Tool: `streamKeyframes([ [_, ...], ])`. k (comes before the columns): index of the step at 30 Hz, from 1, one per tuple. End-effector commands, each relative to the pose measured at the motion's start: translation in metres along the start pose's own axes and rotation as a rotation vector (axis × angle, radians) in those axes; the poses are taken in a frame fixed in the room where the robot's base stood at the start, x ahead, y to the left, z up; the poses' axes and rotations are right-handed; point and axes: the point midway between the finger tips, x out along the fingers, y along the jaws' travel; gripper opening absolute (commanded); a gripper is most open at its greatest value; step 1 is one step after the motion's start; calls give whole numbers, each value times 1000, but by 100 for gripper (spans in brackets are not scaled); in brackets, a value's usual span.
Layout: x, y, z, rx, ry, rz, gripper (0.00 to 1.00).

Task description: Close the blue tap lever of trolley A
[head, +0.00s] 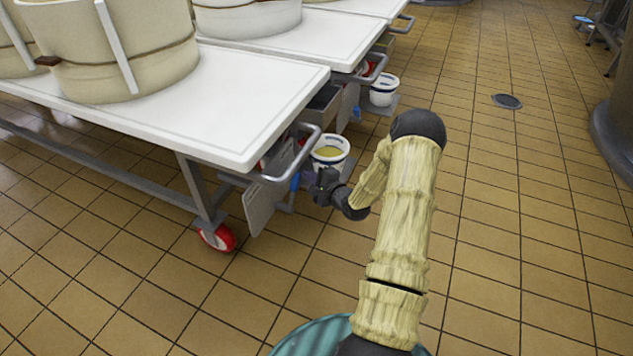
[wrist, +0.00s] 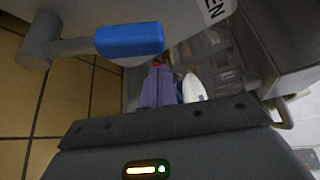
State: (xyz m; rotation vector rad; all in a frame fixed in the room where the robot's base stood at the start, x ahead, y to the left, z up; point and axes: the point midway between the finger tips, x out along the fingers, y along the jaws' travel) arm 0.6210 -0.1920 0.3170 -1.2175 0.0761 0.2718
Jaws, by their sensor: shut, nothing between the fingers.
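The blue tap lever (wrist: 130,40) shows large in the wrist view, on a grey metal stem at the upper left. In the head view a small blue part (head: 295,181) shows below the front end of the nearest trolley (head: 255,95). No letter naming the trolley is readable. My gripper (wrist: 157,72) is shut and empty, its purple fingers together just below the lever's right end in the wrist picture. I cannot tell whether they touch it. In the head view my gripper (head: 310,182) is low beside the trolley's handle end.
A white bucket (head: 331,165) with yellowish contents stands beside my gripper. A grey handle rail (head: 300,155) juts from the trolley. More trolleys stand behind; the tiled floor to the right is mostly clear.

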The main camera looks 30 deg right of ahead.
Motion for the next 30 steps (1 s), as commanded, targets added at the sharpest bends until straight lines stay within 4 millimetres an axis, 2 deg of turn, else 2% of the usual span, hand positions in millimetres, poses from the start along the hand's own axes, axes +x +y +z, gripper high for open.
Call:
streamKeyframes([
  [4,-4,3,14,0,-2,1,0],
  [9,-7,1,21,-1,-1,0,0],
  [24,-8,-1,19,-6,4,-6,0],
  [30,-8,-6,11,-26,21,-25,0],
])
